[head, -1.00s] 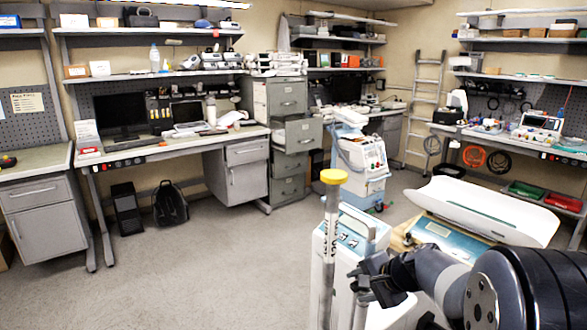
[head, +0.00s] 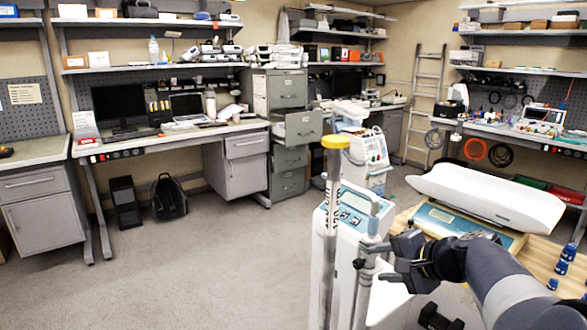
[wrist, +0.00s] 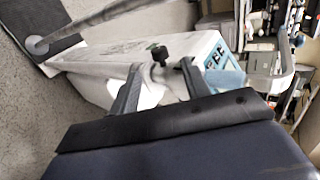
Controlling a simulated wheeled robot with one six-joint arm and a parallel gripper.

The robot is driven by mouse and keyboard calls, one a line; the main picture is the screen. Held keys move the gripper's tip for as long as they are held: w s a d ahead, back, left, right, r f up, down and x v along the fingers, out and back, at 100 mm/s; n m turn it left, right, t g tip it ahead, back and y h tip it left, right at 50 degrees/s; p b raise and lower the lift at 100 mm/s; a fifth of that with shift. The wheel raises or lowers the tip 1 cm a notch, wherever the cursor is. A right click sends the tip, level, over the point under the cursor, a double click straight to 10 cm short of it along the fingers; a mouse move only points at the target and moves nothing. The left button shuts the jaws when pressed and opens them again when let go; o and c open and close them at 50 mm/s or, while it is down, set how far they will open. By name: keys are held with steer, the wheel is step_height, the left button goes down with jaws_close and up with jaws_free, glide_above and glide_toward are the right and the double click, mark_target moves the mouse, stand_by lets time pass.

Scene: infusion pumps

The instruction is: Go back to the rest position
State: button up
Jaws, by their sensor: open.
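My gripper (head: 372,262) is in the lower right of the head view, next to a grey metal pole and in front of a white device with a blue panel (head: 352,218). In the wrist view my gripper (wrist: 160,64) has its two fingers apart, and a black knob (wrist: 159,53) shows between them in the picture. I cannot tell whether the fingers touch the pole. The white device also shows in the wrist view (wrist: 100,62), behind the fingers. Nothing is seen held.
A pole with a yellow cap (head: 335,142) stands left of my gripper. A white scale tray (head: 490,197) lies to the right above a wooden top, with small blue parts (head: 568,252). A wheeled white machine (head: 362,155) stands behind. The floor (head: 200,270) at left is open.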

steer(key=v, duration=0.4)
steer(key=shift+s+d+r, duration=0.15)
steer(key=shift+s, duration=0.05)
